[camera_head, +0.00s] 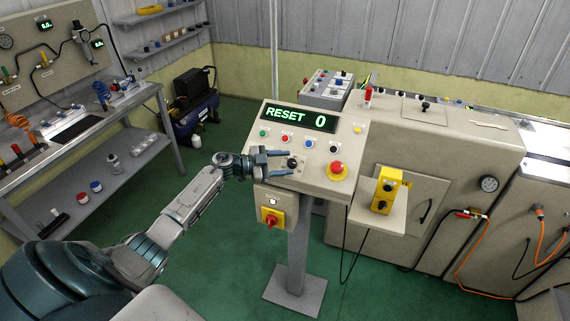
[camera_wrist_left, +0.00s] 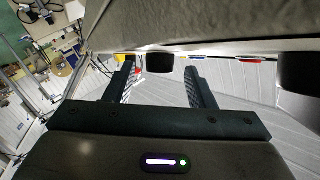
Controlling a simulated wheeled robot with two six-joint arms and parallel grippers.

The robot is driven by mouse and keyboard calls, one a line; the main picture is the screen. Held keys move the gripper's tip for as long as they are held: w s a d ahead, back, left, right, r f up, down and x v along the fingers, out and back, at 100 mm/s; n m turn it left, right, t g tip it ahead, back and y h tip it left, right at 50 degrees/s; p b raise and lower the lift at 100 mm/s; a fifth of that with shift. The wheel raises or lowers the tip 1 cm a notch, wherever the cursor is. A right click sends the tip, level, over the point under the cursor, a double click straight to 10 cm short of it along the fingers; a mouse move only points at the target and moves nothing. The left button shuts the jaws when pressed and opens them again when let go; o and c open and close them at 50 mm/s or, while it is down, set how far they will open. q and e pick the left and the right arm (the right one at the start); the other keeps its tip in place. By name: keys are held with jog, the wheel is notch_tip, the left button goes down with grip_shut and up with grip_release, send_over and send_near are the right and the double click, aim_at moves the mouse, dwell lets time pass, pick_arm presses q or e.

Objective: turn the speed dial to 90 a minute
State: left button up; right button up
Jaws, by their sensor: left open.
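The sloped control panel (camera_head: 311,184) stands on a pedestal. Its green display (camera_head: 300,117) reads "RESET 0". A small black dial (camera_head: 292,163) sits on the panel's lower left, beside the red emergency button (camera_head: 337,167). My left gripper (camera_head: 286,163) reaches in from the left, open, with its two fingers above and below the dial. In the left wrist view a black knob (camera_wrist_left: 160,63) shows between the open fingers (camera_wrist_left: 160,75), with gaps to both sides. Contact cannot be told. The dial's markings are too small to read. My right gripper is not in view.
Coloured buttons (camera_head: 285,138) line the panel under the display. A yellow pendant (camera_head: 386,190) stands on a shelf at right. A workbench (camera_head: 90,125) is at left; green floor between is clear.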

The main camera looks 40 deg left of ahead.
pick_arm(q)
jog(key=b+v, duration=0.4)
jog(key=v, duration=0.6)
